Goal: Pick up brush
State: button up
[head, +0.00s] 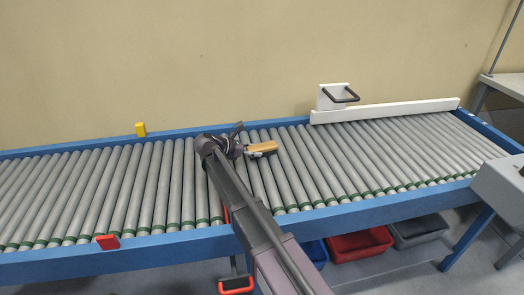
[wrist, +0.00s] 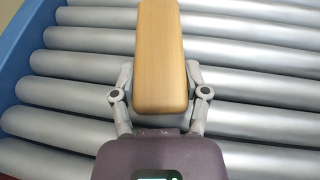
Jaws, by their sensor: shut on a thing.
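The brush shows a tan wooden block top (wrist: 161,60) in the wrist view, with a paler grey part under its near end. In the head view the brush (head: 262,147) is a small tan block over the conveyor rollers. My gripper (wrist: 160,98) is shut on the brush, one finger on each side of it. In the head view my gripper (head: 243,148) is partly hidden by my arm. The underside of the brush is hidden, and I cannot tell whether it touches the rollers.
The roller conveyor has blue side rails (head: 170,244). A white fence (head: 385,111) and a white block with a black handle (head: 333,96) stand at the back right. A yellow block (head: 140,129) and a red block (head: 107,242) sit on the rails. Red (head: 360,244) and grey bins stand below.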

aim_at(254, 147)
jog(key=shift+r, duration=0.1)
dwell(0.3)
notch_tip(254, 147, up, 4)
jog(key=p, duration=0.3)
jog(key=shift+f+p, duration=0.25)
jog(key=shift+p, duration=0.15)
jog(key=s+d, duration=0.1)
jog(key=s, duration=0.4)
jog(key=s+d, duration=0.2)
jog(key=s, duration=0.3)
jog(key=s+d+r+p, duration=0.1)
jog(key=s, duration=0.4)
jog(key=shift+s+d+r, duration=0.1)
jog(key=shift+s+d, duration=0.05)
jog(key=shift+d, duration=0.25)
jog(key=shift+r, duration=0.1)
